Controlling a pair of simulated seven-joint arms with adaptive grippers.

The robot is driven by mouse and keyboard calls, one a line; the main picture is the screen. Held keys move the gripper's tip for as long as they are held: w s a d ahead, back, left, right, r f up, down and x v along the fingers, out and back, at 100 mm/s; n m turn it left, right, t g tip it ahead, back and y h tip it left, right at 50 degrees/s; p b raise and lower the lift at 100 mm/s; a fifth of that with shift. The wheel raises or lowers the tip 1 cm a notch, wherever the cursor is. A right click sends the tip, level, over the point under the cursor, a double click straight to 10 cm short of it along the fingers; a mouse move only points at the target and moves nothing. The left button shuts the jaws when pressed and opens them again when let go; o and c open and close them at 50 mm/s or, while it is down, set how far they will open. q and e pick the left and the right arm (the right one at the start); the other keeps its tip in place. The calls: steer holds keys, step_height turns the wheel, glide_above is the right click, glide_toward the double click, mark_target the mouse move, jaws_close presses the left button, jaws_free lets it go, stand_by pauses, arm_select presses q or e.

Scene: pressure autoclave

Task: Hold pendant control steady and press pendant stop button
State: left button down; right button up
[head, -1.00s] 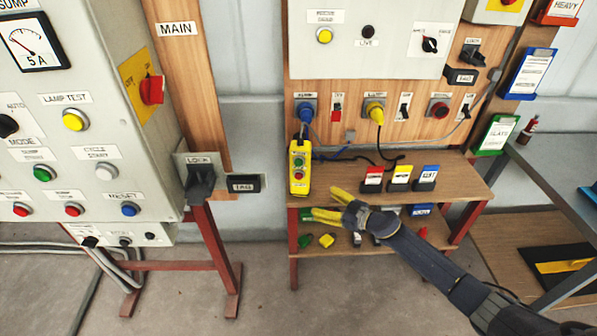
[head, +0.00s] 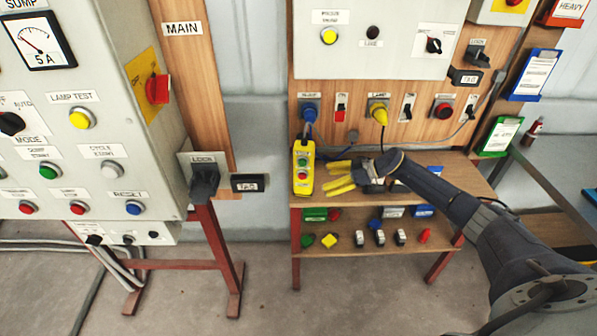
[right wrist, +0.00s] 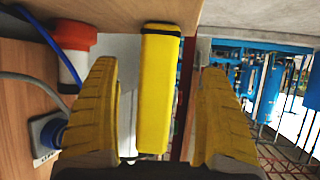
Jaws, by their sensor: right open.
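The yellow pendant control (head: 303,168) stands upright at the left end of the wooden shelf. Its green button (head: 302,161) sits above its red button (head: 303,175), both on the front face. My right gripper (head: 329,176), with yellow fingers, is open just right of the pendant, its fingertips pointing left towards it. In the right wrist view, the pendant (right wrist: 160,90) shows as a yellow block lined up between the two spread fingers, with a gap on both sides. Its buttons do not clearly show there. My left gripper is not in view.
A panel with plugs and switches (head: 409,106) stands behind the shelf (head: 465,178). A yellow plug (head: 379,114) hangs above my right gripper. Small coloured items lie on the lower shelf (head: 345,245).

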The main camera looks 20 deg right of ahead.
mark_target(306, 185)
steer(key=shift+x, duration=4.75)
steer(key=shift+c, duration=0.2)
steer(key=c, duration=0.9)
